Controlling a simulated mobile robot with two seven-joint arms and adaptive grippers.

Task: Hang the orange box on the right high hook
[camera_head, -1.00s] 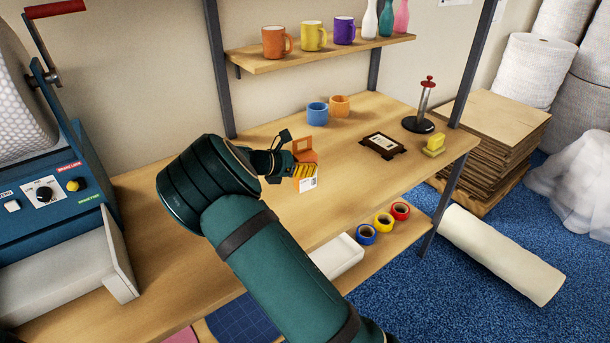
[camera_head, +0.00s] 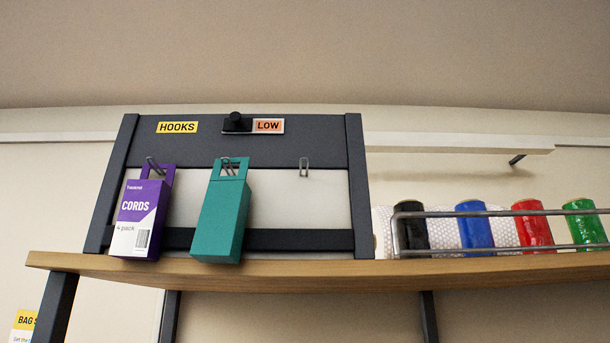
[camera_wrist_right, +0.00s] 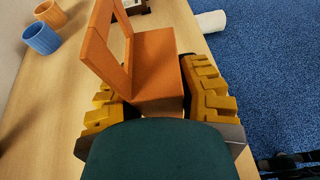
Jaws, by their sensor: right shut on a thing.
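The orange box (camera_wrist_right: 158,62) with its cut-out hanging loop shows in the right wrist view. My right gripper (camera_wrist_right: 156,98) is shut on it, with yellow ridged pads on both sides, above the wooden table. In the head view a dark hook panel (camera_head: 200,149) stands on a high shelf. Its right hook (camera_head: 304,167) is empty. A purple CORDS box (camera_head: 138,218) hangs on the left hook and a teal box (camera_head: 220,218) on the middle one. A sign (camera_head: 268,126) beside a black knob (camera_head: 236,121) reads LOW. My left gripper is out of view.
Right of the panel, several coloured rolls (camera_head: 473,228) stand behind a wire rail (camera_head: 500,214) on the wooden shelf (camera_head: 320,268). In the wrist view, a blue mug (camera_wrist_right: 42,38) and an orange mug (camera_wrist_right: 50,13) stand on the table (camera_wrist_right: 55,100).

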